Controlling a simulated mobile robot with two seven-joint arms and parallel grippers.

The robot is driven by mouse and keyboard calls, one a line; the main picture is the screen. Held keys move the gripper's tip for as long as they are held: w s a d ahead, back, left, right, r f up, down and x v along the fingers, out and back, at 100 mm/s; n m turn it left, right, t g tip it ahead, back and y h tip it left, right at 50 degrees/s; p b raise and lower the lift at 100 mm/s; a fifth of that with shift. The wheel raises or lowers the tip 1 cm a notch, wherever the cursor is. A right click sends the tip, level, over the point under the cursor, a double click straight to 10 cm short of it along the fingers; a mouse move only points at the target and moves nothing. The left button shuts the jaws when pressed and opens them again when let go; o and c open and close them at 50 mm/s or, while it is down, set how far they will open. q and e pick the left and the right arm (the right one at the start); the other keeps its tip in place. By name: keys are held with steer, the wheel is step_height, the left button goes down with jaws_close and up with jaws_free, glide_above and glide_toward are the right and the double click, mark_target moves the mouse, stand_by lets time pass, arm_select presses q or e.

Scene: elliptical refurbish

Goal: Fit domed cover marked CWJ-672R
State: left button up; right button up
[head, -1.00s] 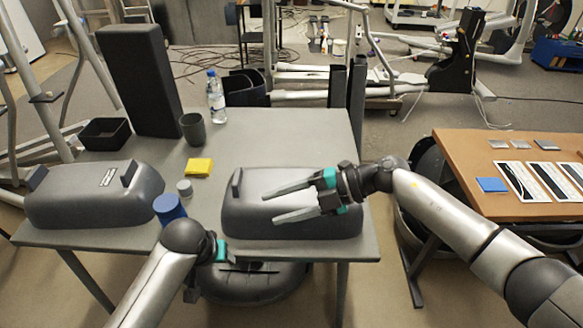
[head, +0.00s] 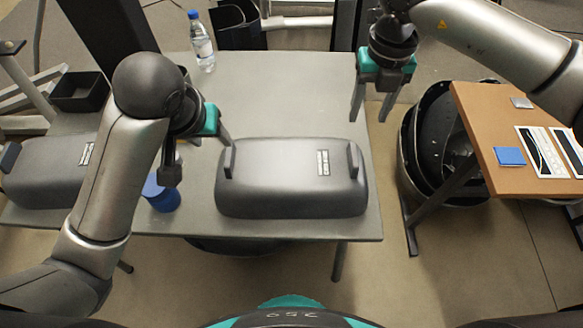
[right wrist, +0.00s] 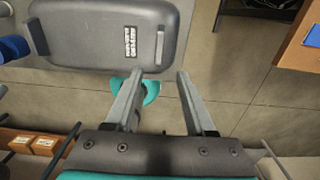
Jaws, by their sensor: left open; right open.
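A dark grey domed cover (head: 290,185) with an upright tab at each end and a small label lies on the grey table (head: 275,95). It also shows in the right wrist view (right wrist: 95,50); the label is too small to read surely. A second similar cover (head: 45,175) lies at the left, partly hidden by my left arm. My left gripper (head: 198,162) is open and empty, just left of the nearer cover's left tab. My right gripper (head: 376,112) is open and empty, above and beyond that cover's right end; its fingers show in the right wrist view (right wrist: 160,75).
A blue cylinder (head: 162,196) stands between the covers, partly behind my left gripper. A water bottle (head: 202,45) and black tray (head: 80,92) stand further back. A brown table (head: 500,110) with a blue block (head: 509,156) and dark-and-white cards is at the right.

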mark_target(228, 154)
arm_select(q)
steer(key=x, duration=1.5)
arm_select(e)
step_height(228, 154, down, 15)
arm_select(q)
jaws_close()
arm_select(e)
jaws_close()
steer(key=shift+r, duration=0.1)
